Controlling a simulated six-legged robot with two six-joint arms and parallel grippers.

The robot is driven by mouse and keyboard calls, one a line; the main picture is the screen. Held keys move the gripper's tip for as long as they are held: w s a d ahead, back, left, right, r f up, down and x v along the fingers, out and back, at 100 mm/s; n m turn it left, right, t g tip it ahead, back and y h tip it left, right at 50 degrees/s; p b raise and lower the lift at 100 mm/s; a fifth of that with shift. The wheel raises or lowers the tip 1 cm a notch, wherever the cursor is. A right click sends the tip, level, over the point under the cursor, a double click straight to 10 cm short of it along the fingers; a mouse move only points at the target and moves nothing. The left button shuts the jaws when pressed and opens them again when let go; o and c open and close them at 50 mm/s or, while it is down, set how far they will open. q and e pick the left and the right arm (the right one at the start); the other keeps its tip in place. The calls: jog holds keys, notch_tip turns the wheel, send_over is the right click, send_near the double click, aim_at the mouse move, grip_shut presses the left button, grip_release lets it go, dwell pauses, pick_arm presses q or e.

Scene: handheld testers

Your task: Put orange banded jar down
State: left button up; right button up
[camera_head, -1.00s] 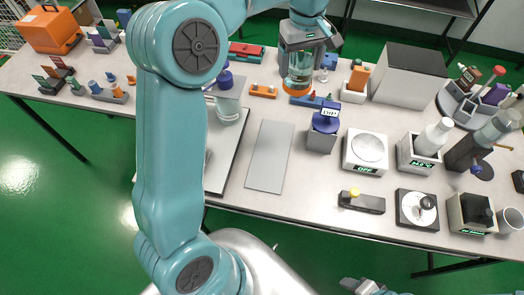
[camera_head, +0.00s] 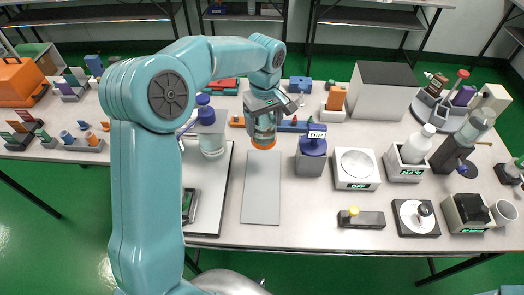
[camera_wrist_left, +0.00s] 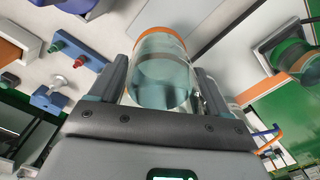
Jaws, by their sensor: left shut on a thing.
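The orange banded jar (camera_head: 264,132) is clear glass with an orange band at its lower end in the head view. My left gripper (camera_head: 265,112) is shut on it and holds it upright near the far end of a flat grey plate (camera_head: 262,195). The jar also shows between the two fingers in the left wrist view (camera_wrist_left: 160,78), with its orange band at the far end. I cannot tell whether its base touches anything. My right gripper is not in view.
A dark-edged tray (camera_head: 210,215) with a clear blue-topped vessel (camera_head: 211,143) stands left of the plate. A blue-topped DIP tester (camera_head: 312,150) stands close on the right, with a balance (camera_head: 355,168) beyond. The grey plate is bare.

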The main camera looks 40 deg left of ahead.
pick_arm(q)
notch_tip(320, 180, down, 11)
jog(key=shift+w+r, duration=0.1)
jog(key=shift+r, duration=0.2)
jog(key=shift+f, duration=0.25)
jog(key=o, duration=1.5)
jog(key=shift+c, duration=0.2)
jog(key=shift+r, duration=0.2)
notch_tip(320, 180, up, 12)
jog(key=shift+f, duration=0.25)
jog(key=shift+r, duration=0.3)
